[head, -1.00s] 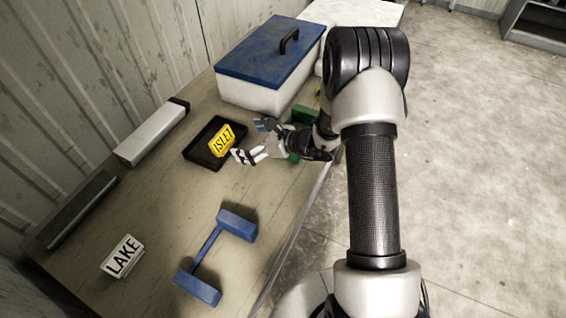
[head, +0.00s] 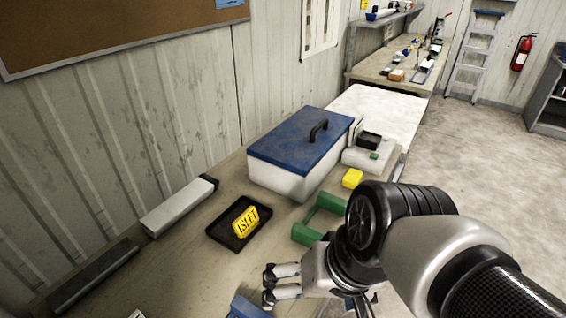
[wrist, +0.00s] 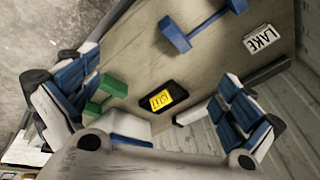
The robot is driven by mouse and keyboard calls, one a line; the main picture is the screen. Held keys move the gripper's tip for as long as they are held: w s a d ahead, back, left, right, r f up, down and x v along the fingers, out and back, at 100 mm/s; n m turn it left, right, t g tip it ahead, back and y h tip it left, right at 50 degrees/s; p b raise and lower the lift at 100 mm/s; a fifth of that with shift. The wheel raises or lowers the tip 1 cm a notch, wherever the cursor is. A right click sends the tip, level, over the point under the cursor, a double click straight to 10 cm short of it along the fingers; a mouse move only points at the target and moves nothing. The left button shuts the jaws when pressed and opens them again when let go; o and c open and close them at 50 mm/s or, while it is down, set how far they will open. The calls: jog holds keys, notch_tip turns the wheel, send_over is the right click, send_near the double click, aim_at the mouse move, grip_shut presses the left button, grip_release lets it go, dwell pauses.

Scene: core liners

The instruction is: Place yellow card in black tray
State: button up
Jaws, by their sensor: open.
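The yellow card (head: 246,221) reads ISLET and rests inside the black tray (head: 222,233), tilted up. In the wrist view the yellow card (wrist: 160,100) lies within the outline of the black tray (wrist: 178,93). My gripper (head: 268,285) is in front of the tray in the head view, apart from the card. Its fingers are spread wide and empty in the wrist view (wrist: 150,108), with the card and tray seen between them at a distance.
A white box with a blue lid (head: 300,145) stands behind the tray. A green stand (head: 318,217) and a yellow block (head: 352,178) are to the right. A blue stand (wrist: 205,25) and a white LAKE card (wrist: 262,39) lie on the table. A pale bar (head: 180,205) lies along the wall.

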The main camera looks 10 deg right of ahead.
jog(key=d, duration=0.1)
jog(key=s+d+n+t+h, duration=0.1)
jog(key=s+d+r+n+h, duration=0.1)
jog(key=shift+d, duration=0.4)
dwell(1.0)
